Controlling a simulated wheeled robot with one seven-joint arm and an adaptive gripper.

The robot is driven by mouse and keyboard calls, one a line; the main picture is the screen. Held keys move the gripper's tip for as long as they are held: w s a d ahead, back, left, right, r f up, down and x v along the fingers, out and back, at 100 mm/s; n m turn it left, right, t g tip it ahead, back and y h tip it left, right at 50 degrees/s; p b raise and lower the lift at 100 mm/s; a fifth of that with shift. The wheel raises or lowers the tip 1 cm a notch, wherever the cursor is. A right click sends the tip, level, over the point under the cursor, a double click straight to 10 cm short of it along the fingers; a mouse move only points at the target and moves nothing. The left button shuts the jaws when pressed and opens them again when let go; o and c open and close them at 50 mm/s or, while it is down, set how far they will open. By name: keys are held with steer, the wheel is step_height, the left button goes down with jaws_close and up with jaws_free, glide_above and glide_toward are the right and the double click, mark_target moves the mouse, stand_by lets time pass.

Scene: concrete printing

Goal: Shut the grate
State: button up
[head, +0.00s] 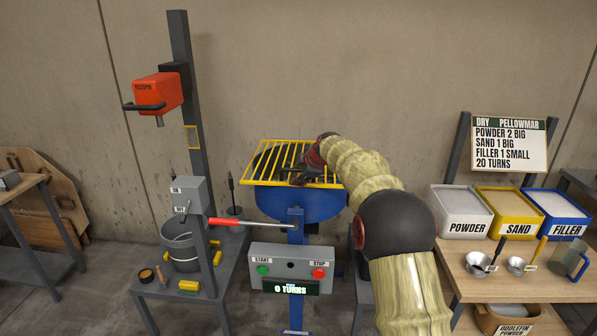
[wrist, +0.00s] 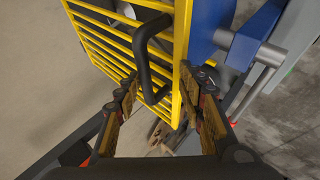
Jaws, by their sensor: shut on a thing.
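The yellow barred grate (head: 268,165) lies over the top of the blue mixer drum (head: 298,203). I cannot tell whether it rests fully on the rim. Its black bent handle (wrist: 146,57) stands out from the yellow bars in the wrist view, where the grate (wrist: 95,40) fills the upper left and the blue drum (wrist: 205,35) is to the right. My gripper (head: 306,172) is at the grate's handle, coming from the right. In the wrist view, the fingers of my gripper (wrist: 166,86) are on either side of the handle; the exact contact is unclear.
A control box (head: 290,269) with START and STOP buttons and a "0 TURNS" display is below the drum. A red-handled lever (head: 225,221) is left of it. A stand with an orange mixer head (head: 158,92) and a grey bucket (head: 180,247) is further left. Labelled bins (head: 460,211) stand right.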

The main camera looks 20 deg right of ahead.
steer(key=shift+o, duration=0.3)
steer(key=shift+s+f+g, duration=0.15)
steer(key=shift+f+g, duration=0.15)
steer(key=shift+f, duration=0.5)
steer(key=shift+s+r, duration=0.25)
steer(key=shift+r, duration=0.1)
steer(key=v, duration=1.1)
steer(key=shift+r, duration=0.45)
steer(key=shift+s, duration=0.1)
